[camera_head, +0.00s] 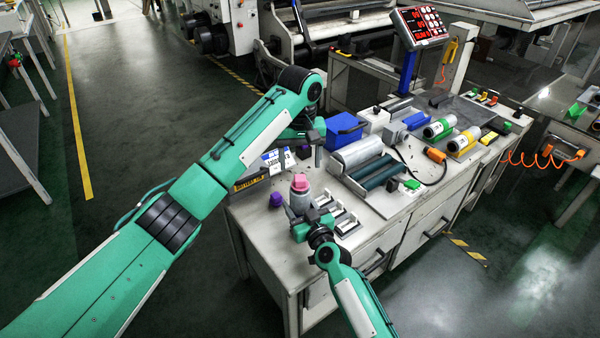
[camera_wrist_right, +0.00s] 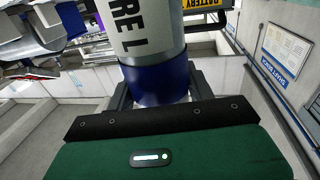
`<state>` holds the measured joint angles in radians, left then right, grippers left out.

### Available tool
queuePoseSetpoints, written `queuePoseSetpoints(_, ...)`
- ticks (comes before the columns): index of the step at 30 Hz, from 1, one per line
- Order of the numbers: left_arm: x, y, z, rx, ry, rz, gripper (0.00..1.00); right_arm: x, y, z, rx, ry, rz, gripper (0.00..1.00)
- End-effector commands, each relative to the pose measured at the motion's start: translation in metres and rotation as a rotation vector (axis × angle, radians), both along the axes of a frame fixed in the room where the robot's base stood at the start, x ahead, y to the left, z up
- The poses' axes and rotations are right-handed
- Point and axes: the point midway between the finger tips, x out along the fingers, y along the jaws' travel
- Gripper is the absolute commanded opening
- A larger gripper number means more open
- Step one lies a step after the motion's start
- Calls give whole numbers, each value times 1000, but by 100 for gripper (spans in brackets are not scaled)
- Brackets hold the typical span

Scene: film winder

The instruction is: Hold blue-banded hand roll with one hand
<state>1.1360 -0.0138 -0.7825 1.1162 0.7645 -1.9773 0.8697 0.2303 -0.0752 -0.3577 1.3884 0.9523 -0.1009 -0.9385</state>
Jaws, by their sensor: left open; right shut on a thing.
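The blue-banded hand roll (camera_wrist_right: 150,30) is a white cylinder with black lettering. It stands between the fingers of my right gripper (camera_wrist_right: 158,95) in the right wrist view. The fingers are closed around its blue band (camera_wrist_right: 155,82), and its far end runs out of the top of the picture. In the head view my right gripper (camera_head: 308,219) is over the near left part of the bench, and I cannot surely make out the roll there. My left gripper (camera_head: 312,137) is open above the bench's far left side, partly hidden by its arm.
A red display (camera_head: 418,26) stands behind. Open floor lies left.

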Motion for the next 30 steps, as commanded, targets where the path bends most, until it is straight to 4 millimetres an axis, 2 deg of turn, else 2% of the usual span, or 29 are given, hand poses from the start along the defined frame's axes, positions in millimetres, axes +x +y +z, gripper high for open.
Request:
queuePoseSetpoints(3,1,0,29,0,-5,1,68,0,0,0,0,0,0,31)
queuePoseSetpoints(9,1,1,52,2,-3,1,68,0,0,0,0,0,0,31)
queuePoseSetpoints(15,0,1,60,1,-1,1,68,0,0,0,0,0,0,31)
queuePoseSetpoints(26,0,0,59,1,0,1,68,0,0,0,0,0,0,31)
queuePoseSetpoints(27,0,0,59,1,0,1,68,0,0,0,0,0,0,61)
queuePoseSetpoints(30,0,0,59,1,0,1,68,0,0,0,0,0,0,79)
